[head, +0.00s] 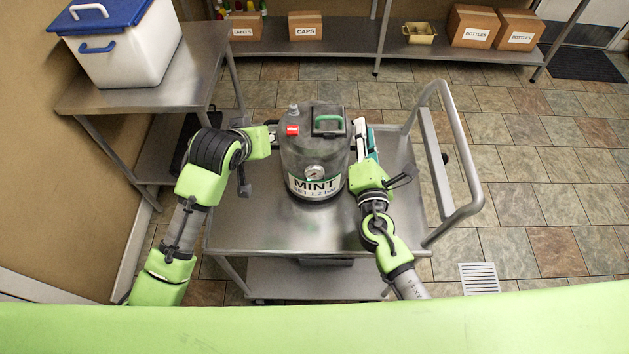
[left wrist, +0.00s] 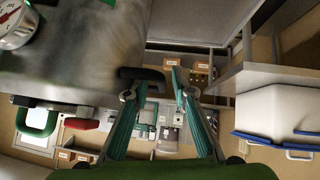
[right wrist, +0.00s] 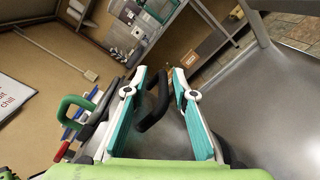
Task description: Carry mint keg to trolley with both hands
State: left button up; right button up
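The mint keg (head: 315,150), a grey metal cylinder with a MINT label, gauge, red fitting and green top handle, stands upright on the steel top of the trolley (head: 270,225). My left gripper (head: 272,135) is at its left side. In the left wrist view its fingers (left wrist: 155,85) are apart, with the keg's black side handle (left wrist: 142,74) close to the tips. My right gripper (head: 361,140) is at the keg's right side. In the right wrist view its fingers (right wrist: 161,80) are spread, with the other black handle (right wrist: 154,102) between them, neither finger closed on it.
The trolley's push handle (head: 465,165) rises at the right. A steel table (head: 90,95) with a white blue-lidded bin (head: 130,50) stands at the left. A back shelf (head: 350,45) holds cardboard boxes (head: 306,27). The tiled floor on the right is clear up to a drain grate (head: 480,278).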

jog(key=shift+s, duration=0.2)
pick_arm(q)
jog(key=v, duration=1.1)
jog(key=shift+s+r, duration=0.3)
pick_arm(e)
jog(key=s, duration=1.1)
jog(key=shift+s+a, duration=0.15)
jog(key=shift+s, duration=0.2)
